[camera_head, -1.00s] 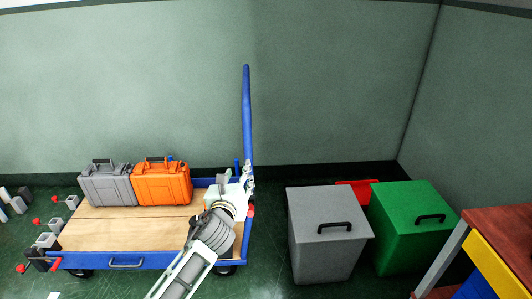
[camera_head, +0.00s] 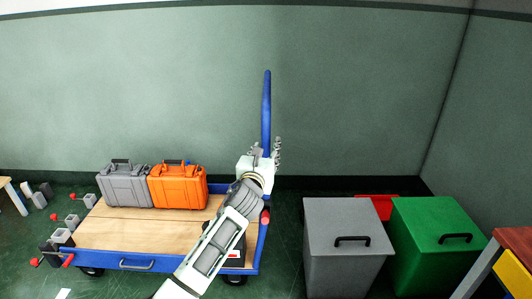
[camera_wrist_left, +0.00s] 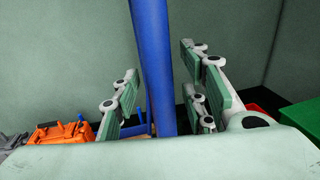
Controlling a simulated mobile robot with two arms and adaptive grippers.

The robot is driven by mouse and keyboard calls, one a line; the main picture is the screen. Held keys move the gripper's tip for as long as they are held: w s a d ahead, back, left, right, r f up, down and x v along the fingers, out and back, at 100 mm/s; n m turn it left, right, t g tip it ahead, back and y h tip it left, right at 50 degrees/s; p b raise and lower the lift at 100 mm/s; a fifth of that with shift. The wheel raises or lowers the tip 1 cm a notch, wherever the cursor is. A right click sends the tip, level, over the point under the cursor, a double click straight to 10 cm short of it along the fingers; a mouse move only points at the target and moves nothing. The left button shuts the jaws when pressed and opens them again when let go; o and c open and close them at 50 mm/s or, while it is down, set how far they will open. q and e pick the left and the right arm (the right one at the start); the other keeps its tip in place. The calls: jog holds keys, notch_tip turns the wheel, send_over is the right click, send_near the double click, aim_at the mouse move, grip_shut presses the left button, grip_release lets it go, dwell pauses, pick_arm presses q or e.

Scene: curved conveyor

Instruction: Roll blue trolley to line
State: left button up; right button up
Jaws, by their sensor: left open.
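The blue trolley (camera_head: 105,260) stands on the floor at the left, with a wooden deck and a tall blue push handle (camera_head: 267,105) rising at its right end. My left gripper (camera_head: 266,150) is open at the lower part of this handle. In the left wrist view the handle (camera_wrist_left: 153,60) passes between the open fingers (camera_wrist_left: 162,98), with a gap visible on both sides. My right gripper is not in view. No line shows clearly in these views.
A grey case (camera_head: 123,187) and an orange case (camera_head: 178,188) stand on the deck's back left. A grey bin (camera_head: 345,225), a green bin (camera_head: 440,230) and a red object (camera_head: 380,205) stand right of the trolley. Small grey and red parts (camera_head: 60,236) flank its left end.

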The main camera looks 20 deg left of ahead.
pick_arm(q)
grip_shut()
dwell(0.3)
dwell(0.3)
